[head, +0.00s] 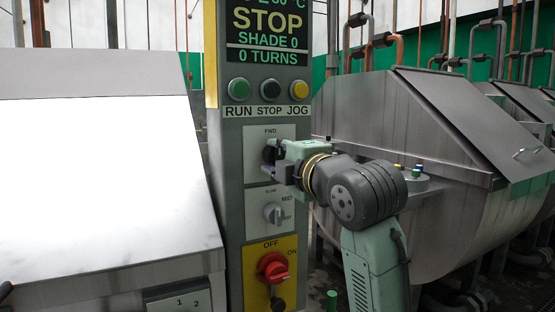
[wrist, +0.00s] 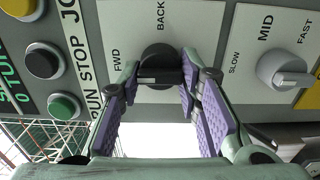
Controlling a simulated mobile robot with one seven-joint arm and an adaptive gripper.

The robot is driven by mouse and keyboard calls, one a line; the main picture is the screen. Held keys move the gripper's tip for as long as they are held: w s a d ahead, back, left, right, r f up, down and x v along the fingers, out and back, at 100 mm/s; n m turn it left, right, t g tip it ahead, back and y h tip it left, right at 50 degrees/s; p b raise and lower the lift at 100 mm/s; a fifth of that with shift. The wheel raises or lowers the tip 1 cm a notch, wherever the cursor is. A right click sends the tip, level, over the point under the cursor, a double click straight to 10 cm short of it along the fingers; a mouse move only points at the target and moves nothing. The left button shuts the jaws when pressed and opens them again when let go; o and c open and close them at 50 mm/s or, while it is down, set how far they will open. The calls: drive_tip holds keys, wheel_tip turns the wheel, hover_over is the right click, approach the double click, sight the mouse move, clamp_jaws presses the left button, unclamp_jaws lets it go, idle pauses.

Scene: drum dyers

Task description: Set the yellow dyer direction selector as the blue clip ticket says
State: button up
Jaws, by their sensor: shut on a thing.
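The direction selector is a black round knob (wrist: 160,62) on a pale plate marked FWD and BACK in the wrist view. My gripper (wrist: 160,84) is shut on this knob, with a purple-padded finger on each side of its grip bar. A light mark on the bar lies at its left end, toward the FWD side; its exact setting is hard to tell. In the head view my gripper (head: 272,162) covers most of the knob, below the FWD label. The panel column (head: 230,180) has a yellow edge strip. No blue clip ticket is visible.
Below the selector sits a grey SLOW/MID/FAST knob (head: 273,213), then a red OFF/ON switch (head: 272,267) on yellow. Green, black and yellow buttons (head: 270,89) sit above, under the display (head: 267,32). Steel drums (head: 400,130) stand at right.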

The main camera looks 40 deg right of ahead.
idle(0.3)
drive_tip(key=o, duration=1.1)
drive_tip(key=shift+o, duration=0.2)
drive_tip(key=shift+s, duration=0.1)
drive_tip(key=v, duration=1.1)
drive_tip(key=shift+s, duration=0.4)
